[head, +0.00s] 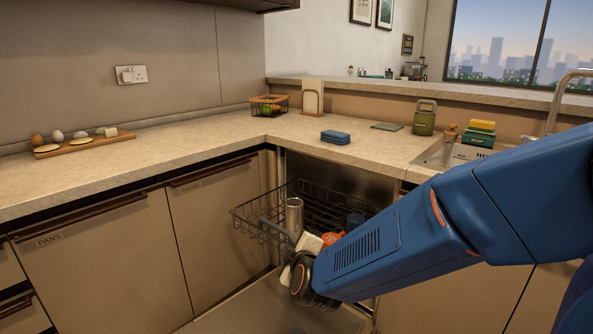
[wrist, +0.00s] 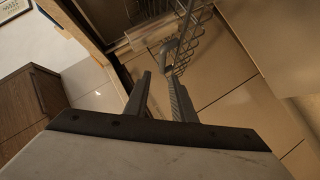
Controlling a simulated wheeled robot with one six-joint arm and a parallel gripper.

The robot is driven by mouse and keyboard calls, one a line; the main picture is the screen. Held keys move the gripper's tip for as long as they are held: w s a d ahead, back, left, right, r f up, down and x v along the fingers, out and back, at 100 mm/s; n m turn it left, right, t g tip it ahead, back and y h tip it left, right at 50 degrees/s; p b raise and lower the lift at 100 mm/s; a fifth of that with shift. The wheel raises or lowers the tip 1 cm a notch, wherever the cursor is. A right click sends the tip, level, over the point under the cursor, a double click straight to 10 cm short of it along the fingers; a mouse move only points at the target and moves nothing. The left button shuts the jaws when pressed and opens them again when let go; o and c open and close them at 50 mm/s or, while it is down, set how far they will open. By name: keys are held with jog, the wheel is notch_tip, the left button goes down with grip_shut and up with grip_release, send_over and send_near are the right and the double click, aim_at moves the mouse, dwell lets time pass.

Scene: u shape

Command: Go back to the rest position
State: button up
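My blue arm reaches in from the right in the head view, and its wrist end is low in front of the pull-out wire rack (head: 248,222). In the wrist view my gripper (wrist: 160,92) shows two grey fingers spread apart, with nothing held between them. The fingers point towards wire rack bars (wrist: 195,42), which show beyond the tips. I cannot tell how far the tips are from the wire. In the head view the arm end partly hides the gripper and the rack's front.
A stone counter (head: 200,143) runs above. A blue sponge (head: 335,137), a green canister (head: 424,118) and an egg board (head: 85,143) stand on it. Cabinet fronts lie left.

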jog(key=s+d+r+m+g+h, duration=0.1)
jog(key=s+d+m+g, duration=0.3)
jog(key=s+d, duration=1.1)
jog(key=s+d+m+g+h, duration=0.2)
jog(key=s+d+m+g, duration=0.3)
jog(key=s+d+m, duration=0.5)
jog(key=s+d, duration=0.5)
jog(key=d, duration=0.1)
jog(key=shift+s+d+r, duration=0.15)
jog(key=shift+d+r, duration=0.1)
jog(key=shift+r, duration=0.15)
